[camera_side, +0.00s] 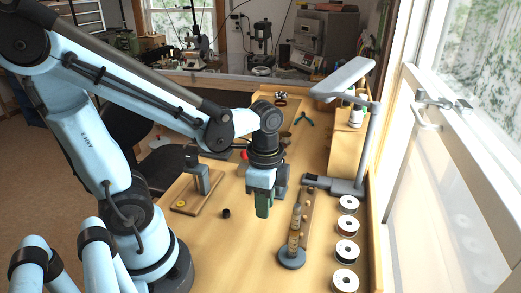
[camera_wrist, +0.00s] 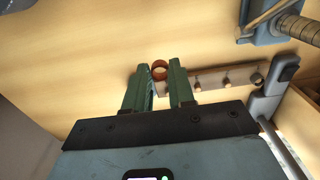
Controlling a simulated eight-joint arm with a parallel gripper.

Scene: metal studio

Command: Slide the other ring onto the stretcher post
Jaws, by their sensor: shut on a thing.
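My gripper (camera_wrist: 160,75) points down over the bench, its two green fingers shut on a copper-brown ring (camera_wrist: 160,66) at the fingertips. In the side view the gripper (camera_side: 263,212) hangs left of the stretcher post, and the ring cannot be made out there. The stretcher post (camera_side: 295,226) stands upright on a round grey base (camera_side: 291,259), with bands along its tapered wooden shaft. In the wrist view the post (camera_wrist: 300,29) is at the top right, apart from the ring. I cannot tell whether a ring sits on it.
A wooden peg strip (camera_wrist: 212,80) lies close to the fingers. Several wire spools (camera_side: 347,226) line the right edge. A grey lamp (camera_side: 366,150) stands behind them. A small dark cup (camera_side: 226,213) and a wooden board (camera_side: 193,192) with a yellow round piece are on the left.

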